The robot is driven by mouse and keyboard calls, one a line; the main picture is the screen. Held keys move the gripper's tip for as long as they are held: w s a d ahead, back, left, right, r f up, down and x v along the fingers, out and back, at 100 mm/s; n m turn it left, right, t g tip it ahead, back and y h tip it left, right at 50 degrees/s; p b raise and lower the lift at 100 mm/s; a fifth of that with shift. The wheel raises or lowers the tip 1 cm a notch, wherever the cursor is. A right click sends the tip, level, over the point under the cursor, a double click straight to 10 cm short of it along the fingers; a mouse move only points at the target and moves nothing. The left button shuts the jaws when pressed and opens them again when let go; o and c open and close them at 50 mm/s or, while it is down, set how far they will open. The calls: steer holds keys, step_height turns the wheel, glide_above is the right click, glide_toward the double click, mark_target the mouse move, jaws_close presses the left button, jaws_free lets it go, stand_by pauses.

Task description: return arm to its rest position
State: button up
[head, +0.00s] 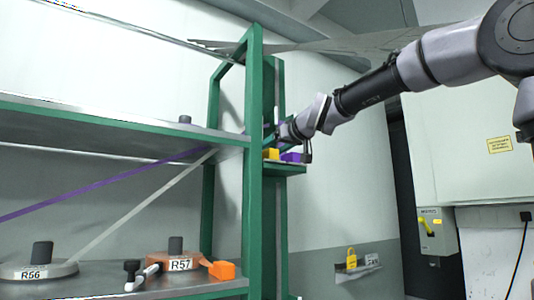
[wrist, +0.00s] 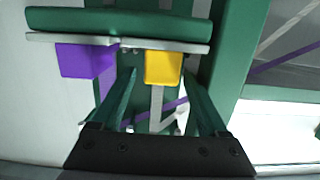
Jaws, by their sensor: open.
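My gripper (wrist: 160,74) is open, with its two green fingers apart in the wrist view. Nothing is seen held between them. In the head view my arm reaches in from the upper right, and my gripper (head: 275,134) is at the green frame, partly hidden by its post. It is just above a small green shelf (head: 284,171). A yellow block (head: 271,153) and a purple block (head: 292,157) sit on that shelf. In the wrist view the yellow block (wrist: 163,67) shows beyond the fingertips and the purple block (wrist: 84,62) to their left.
A green-framed rack (head: 254,200) stands left of my gripper. Spools labelled R56 (head: 40,268) and R57 (head: 177,262) are on its lower shelf, with purple and pale webbing strips rising right. A wall box (head: 437,231) is at right. Open space lies below my arm.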

steer(key=v, duration=0.7)
steer(key=s+d+f+m+g+h, duration=0.2)
steer(key=s+d+f, duration=0.4)
steer(key=f, duration=0.4)
steer(key=s+d+f+m+g+h, duration=0.2)
steer(key=s+d+f+m, duration=0.3)
steer(key=d+f, duration=0.3)
steer(key=s+d+f+m+g+h, duration=0.2)
steer(key=s+d+f, duration=0.5)
steer(key=f, duration=0.7)
steer(key=shift+d+f+m+h, duration=0.25)
steer(key=shift+m+h, duration=0.25)
steer(key=shift+m, duration=0.5)
